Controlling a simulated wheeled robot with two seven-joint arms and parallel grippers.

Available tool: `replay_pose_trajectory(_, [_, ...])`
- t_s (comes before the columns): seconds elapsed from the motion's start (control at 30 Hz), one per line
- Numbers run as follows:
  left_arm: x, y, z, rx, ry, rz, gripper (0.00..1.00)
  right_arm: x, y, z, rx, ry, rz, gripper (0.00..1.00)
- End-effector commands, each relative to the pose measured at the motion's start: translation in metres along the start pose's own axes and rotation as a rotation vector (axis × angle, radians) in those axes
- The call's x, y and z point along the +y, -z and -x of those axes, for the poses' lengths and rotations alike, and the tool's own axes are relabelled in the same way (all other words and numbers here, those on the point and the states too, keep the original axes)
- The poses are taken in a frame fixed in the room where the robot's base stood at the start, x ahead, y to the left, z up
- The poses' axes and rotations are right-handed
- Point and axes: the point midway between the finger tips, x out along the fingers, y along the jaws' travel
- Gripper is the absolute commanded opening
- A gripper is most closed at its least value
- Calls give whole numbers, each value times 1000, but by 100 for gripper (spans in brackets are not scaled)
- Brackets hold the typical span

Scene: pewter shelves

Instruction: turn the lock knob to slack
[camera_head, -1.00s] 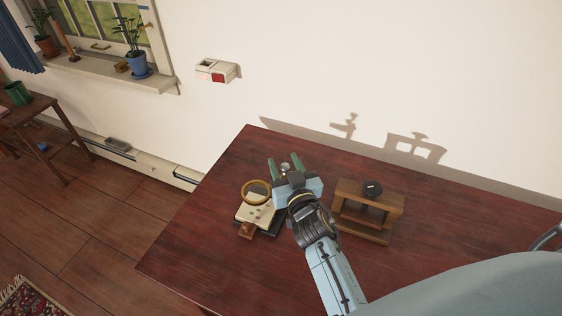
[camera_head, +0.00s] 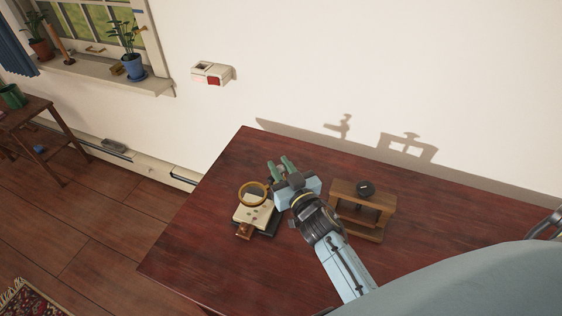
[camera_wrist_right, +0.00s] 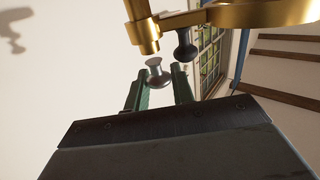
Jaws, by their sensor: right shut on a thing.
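My right gripper (camera_head: 277,162) has green fingers and is over the dark red table, beside the brass-ringed stand. In the right wrist view a small silver-grey knob (camera_wrist_right: 157,72) shows between the fingertips (camera_wrist_right: 158,85), and the gripper is shut on it. It looks like the lock knob; its marking or setting cannot be read. Brass parts (camera_wrist_right: 215,17) of the stand pass just above it, with a dark knob (camera_wrist_right: 186,47) to the right. In the head view the brass ring (camera_head: 241,187) stands over a cream plate (camera_head: 254,215). My left gripper is not in view.
A wooden frame (camera_head: 377,217) with a black round piece (camera_head: 366,190) on top stands close to the right of my right wrist. The table (camera_head: 195,250) is clear at front left. A white-and-red box (camera_head: 212,75) is on the wall behind.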

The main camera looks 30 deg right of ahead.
Motion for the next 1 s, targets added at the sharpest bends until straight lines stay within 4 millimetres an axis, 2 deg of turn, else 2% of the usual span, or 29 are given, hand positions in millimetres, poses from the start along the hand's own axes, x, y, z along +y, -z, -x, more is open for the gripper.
replay_pose_trajectory(0.03, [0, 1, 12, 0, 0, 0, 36, 2, 5, 0, -4, 36, 8, 2])
replay_pose_trajectory(0.1, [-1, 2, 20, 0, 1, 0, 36, 2, 5, 0, -4, 90, 10, 2])
replay_pose_trajectory(0.3, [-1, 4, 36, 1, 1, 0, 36, 3, 3, -1, -3, 246, 9, 2])
replay_pose_trajectory(0.6, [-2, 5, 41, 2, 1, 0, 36, 2, 1, -1, 0, 430, 5, 2])
replay_pose_trajectory(1.0, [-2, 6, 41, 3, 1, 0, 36, 0, 1, -1, 1, 520, 0, 2])
